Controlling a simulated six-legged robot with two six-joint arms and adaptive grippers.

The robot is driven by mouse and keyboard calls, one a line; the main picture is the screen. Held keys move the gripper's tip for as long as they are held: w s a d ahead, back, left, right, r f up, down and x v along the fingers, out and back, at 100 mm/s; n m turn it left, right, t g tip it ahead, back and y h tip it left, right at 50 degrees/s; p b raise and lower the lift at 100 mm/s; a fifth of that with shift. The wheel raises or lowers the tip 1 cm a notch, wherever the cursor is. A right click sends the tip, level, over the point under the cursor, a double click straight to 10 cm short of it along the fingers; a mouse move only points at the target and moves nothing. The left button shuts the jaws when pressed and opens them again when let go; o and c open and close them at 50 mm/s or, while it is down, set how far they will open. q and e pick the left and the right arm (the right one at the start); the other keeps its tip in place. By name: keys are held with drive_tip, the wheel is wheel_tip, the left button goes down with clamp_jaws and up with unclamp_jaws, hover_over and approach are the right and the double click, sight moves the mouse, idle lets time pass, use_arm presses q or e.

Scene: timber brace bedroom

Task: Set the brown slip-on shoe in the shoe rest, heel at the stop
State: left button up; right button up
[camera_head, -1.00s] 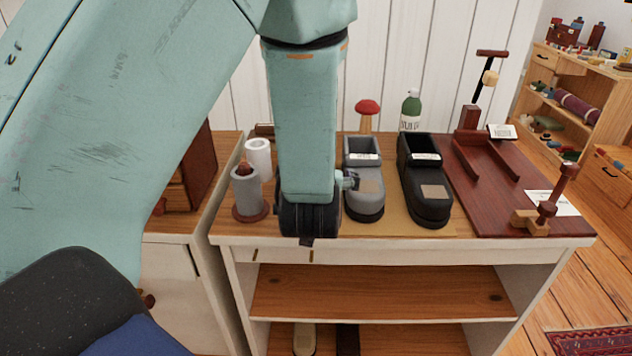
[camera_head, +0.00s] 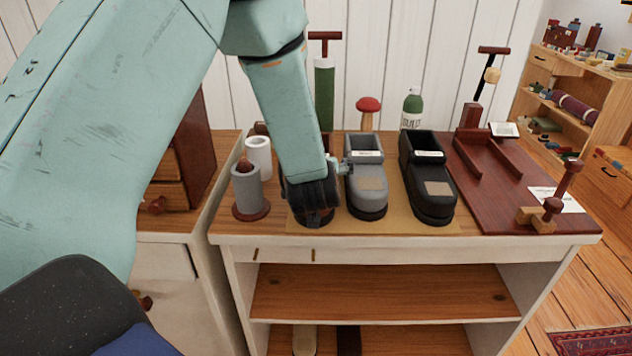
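My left gripper (camera_head: 314,206) points down at the left end of the mat on the bench, left of the grey shoe. A little brown shows around it, probably the brown slip-on shoe (camera_head: 318,222), which the gripper and arm mostly hide. I cannot tell whether the fingers are around it or touching it. The shoe rest (camera_head: 487,160) is a dark red wooden frame at the bench's right, with two rails running forward from an upright block at the back, seemingly the heel stop (camera_head: 470,117). The rest is empty. My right gripper is not in view.
A grey shoe (camera_head: 366,185) and a black shoe (camera_head: 428,180) stand on the tan mat (camera_head: 396,222) between gripper and rest. A grey cup (camera_head: 247,190) and white cup (camera_head: 258,157) stand left. A wooden clamp-like piece (camera_head: 548,210) sits at the board's front right.

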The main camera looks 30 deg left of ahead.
use_arm(q)
drive_tip(key=shift+w+a+f, duration=0.1)
drive_tip(key=shift+s+a, duration=0.2)
drive_tip(key=shift+d, duration=0.15)
drive_tip(key=shift+c, duration=1.4)
drive_tip(key=shift+w, duration=0.15)
drive_tip(key=c, duration=1.4)
wheel_tip(320, 180, up, 10)
drive_tip(key=p, duration=0.3)
drive_tip(key=shift+p, duration=0.3)
